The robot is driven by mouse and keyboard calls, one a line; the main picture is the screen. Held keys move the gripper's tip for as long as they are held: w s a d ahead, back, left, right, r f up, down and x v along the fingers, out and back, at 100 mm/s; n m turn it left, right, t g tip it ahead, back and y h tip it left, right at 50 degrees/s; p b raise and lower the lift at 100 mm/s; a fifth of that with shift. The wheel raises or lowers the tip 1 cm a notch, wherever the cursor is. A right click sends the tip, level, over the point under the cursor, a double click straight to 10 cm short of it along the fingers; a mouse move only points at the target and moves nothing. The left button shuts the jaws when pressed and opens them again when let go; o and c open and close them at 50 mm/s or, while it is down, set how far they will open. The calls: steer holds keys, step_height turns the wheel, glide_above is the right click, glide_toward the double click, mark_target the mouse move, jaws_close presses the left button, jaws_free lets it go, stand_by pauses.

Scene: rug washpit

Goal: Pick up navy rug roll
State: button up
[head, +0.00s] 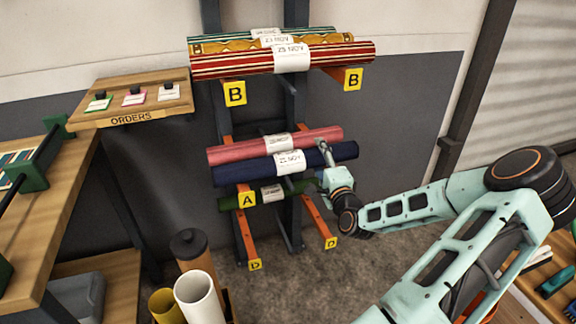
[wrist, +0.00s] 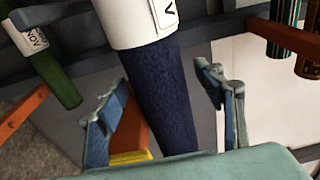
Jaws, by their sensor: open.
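My gripper (wrist: 165,105) is open, with one finger on each side of the roll and a visible gap to each. In the head view my gripper (head: 328,165) is at the roll's right part and hides some of it.
A dark green roll (head: 238,198) lies lower on the rack; it also shows in the wrist view (wrist: 58,75). Patterned rolls (head: 220,65) lie on the upper arms. An orders shelf (head: 130,100) is at left.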

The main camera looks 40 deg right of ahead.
steer(key=shift+c, duration=0.6)
steer(key=c, duration=1.5)
jaws_close()
steer(key=shift+r, duration=0.15)
